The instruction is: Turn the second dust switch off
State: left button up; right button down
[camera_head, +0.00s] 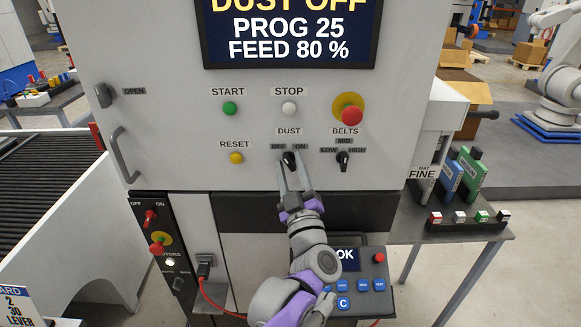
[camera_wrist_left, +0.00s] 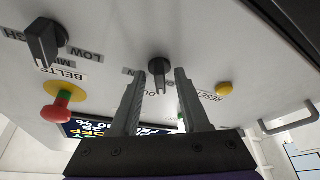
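The black DUST knob (camera_head: 289,157) sits on the white machine panel, under the DUST label and between OFF and ON marks. Which mark it points to is hard to tell. The display (camera_head: 290,30) above reads DUST OFF, PROG 25, FEED 80 %. My left gripper (camera_head: 291,172) reaches up from below, fingertips at the knob. In the left wrist view the gripper (camera_wrist_left: 160,80) is open, one finger on each side of the knob (camera_wrist_left: 159,68), with gaps visible. Only one switch labelled DUST shows. My right gripper is not in view.
Close by are the green START (camera_head: 230,108), STOP (camera_head: 289,108) and yellow RESET (camera_head: 236,158) buttons, a red mushroom button (camera_head: 351,115) and the BELTS knob (camera_head: 343,157). A keypad (camera_head: 360,284) is below, beside my arm. A red OFF/ON switch (camera_head: 150,217) is lower left.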

pick_arm(q)
jog(key=b+v, duration=0.2)
jog(key=v, duration=0.8)
jog(key=shift+s, duration=0.4)
jog(key=shift+f, duration=0.1)
jog(key=s+a+f+m+g+h+p, duration=0.1)
jog(key=s+a+f+m+g+h, duration=0.3)
jog(key=f, duration=0.4)
jog(key=s+a+f+m+g+h, duration=0.3)
jog(key=a+f+m+g+h, duration=0.25)
jog(key=f+m, duration=0.2)
jog(key=s+a+f+n+g+y, duration=0.2)
jog(key=s+a+f+g+y, duration=0.3)
jog(key=s+a+f, duration=0.5)
jog(key=shift+s+g+p, duration=0.4)
jog(key=shift+s+g, duration=0.35)
jog(key=shift+s, duration=0.4)
jog(key=shift+a+f+n, duration=0.1)
jog(key=shift+a+n, duration=0.05)
jog(key=shift+n, duration=0.1)
